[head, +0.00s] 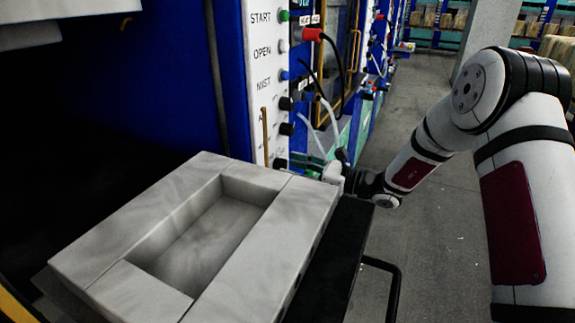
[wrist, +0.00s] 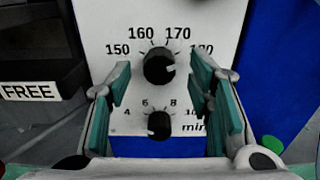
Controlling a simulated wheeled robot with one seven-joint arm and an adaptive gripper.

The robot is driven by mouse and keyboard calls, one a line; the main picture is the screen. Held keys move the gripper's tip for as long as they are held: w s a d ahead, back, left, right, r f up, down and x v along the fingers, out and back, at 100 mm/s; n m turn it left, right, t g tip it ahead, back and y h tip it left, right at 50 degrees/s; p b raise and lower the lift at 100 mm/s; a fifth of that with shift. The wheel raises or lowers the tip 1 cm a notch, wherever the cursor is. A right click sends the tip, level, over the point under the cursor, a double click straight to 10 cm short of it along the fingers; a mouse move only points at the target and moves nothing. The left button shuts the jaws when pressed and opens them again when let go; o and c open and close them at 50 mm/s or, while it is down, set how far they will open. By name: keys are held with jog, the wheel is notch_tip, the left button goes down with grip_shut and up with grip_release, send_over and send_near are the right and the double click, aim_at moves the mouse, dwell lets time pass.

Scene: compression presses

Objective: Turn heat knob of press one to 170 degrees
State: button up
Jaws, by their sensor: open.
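The heat knob (wrist: 159,67) is black and round, on a white panel in the wrist view, below a scale reading 150, 160, 170 and 180. A white mark shows at its right side, below the 170 label; its exact reading is unclear. My gripper (wrist: 160,75) is open, with one teal finger on each side of the knob. Whether the fingers touch it I cannot tell. In the head view my gripper (head: 335,172) is beside the lower part of the press's panel (head: 262,95), and the heat knob cannot be made out there.
A smaller black knob (wrist: 159,124) with a minute scale sits just below, between my fingers. A grey mould block (head: 110,250) with a rectangular hollow stands in front of the press. A black handle (head: 385,270) sticks out beside it.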

jog(key=shift+x, duration=1.1)
grip_shut()
jog(key=shift+n, duration=0.4)
jog(key=n, duration=0.3)
jog(key=shift+s+n, duration=0.1)
jog(key=shift+n, duration=2.4)
